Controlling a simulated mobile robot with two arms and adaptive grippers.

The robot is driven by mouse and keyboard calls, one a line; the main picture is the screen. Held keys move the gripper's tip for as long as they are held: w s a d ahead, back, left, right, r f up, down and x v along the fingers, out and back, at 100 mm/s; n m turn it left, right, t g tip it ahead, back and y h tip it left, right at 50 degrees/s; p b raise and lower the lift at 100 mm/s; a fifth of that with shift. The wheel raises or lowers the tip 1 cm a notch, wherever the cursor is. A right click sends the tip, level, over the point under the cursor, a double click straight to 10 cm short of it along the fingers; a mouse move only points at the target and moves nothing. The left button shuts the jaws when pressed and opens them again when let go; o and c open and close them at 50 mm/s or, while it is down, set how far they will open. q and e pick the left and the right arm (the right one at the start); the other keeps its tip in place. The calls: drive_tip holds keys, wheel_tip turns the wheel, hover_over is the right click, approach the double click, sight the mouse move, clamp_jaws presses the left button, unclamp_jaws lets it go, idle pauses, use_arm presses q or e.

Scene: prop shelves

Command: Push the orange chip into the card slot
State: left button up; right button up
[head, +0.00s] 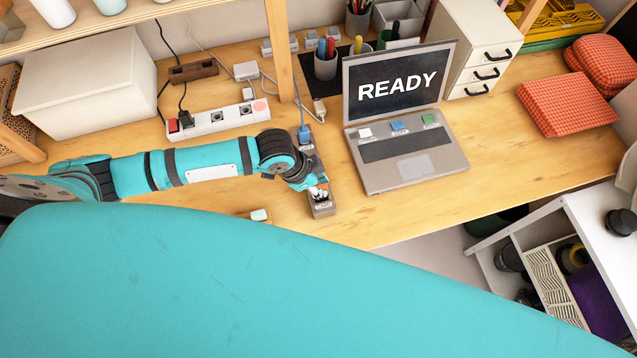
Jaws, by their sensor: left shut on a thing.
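My left gripper (319,190) reaches in from the left and points down at the near end of a narrow grey-brown strip. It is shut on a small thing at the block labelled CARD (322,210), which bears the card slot. The held thing is almost wholly hidden by the fingers. It seems to be the orange chip, but I cannot make out its colour or how deep it sits. The slot opening is also covered by the fingertips. My right gripper is not in view.
An open laptop (415,165) showing READY stands right of the strip. A blue plug and cable (303,132) sit at the strip's far end. A white power strip (218,122) lies behind my arm. A small pale block (259,215) lies near the front edge. The table's right front is clear.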

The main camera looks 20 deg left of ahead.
use_arm(q)
drive_tip(key=shift+s+f, duration=0.1)
drive_tip(key=shift+f, duration=0.55)
idle(1.4)
drive_tip(key=o, duration=0.9)
drive_tip(key=shift+r, duration=0.1)
drive_tip(key=v, duration=1.2)
